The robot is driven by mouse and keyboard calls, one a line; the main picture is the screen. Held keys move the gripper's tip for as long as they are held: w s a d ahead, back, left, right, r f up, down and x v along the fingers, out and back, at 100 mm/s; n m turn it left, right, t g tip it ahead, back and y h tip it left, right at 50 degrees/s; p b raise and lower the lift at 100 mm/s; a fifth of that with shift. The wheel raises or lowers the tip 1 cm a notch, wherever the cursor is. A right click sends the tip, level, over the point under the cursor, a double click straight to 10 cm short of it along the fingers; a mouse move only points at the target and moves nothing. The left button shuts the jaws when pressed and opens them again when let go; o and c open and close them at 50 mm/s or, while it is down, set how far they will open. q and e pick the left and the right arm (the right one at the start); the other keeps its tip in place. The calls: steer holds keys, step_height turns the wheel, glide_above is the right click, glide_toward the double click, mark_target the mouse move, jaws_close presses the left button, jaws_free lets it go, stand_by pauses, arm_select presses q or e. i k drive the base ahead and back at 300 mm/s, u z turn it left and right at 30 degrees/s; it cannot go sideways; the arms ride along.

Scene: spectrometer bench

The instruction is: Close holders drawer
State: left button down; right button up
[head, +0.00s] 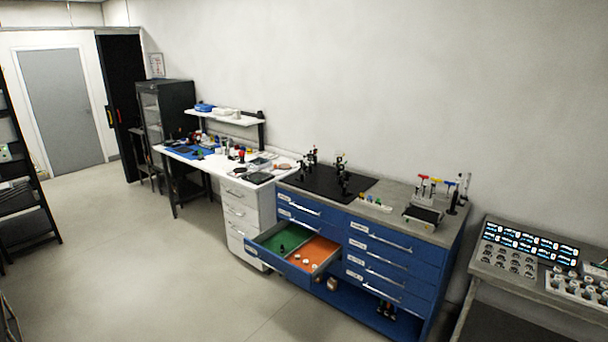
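One drawer (277,265) of the blue cabinet (398,255) is pulled out in the head view. It is in the left column, below two shut drawers. Its inside has a green section (277,236) with a small dark item and an orange section (317,250) with several small white pieces. Its front label is too small to read, so I cannot tell whether it says holders. The drawers in the right column are shut. Neither of my grippers shows in this view.
The floor (190,260) in front of the cabinet is clear. A white desk (232,170) with a drawer unit (240,212) stands left of the cabinet. A grey bench (540,270) with instruments stands at right. Optical parts stand on the black board (328,182) on top of the cabinet.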

mark_target(321, 252)
steer(key=i, duration=1.85)
steer(key=u, duration=0.85)
steer(key=i, duration=0.65)
steer(key=z, duration=0.5)
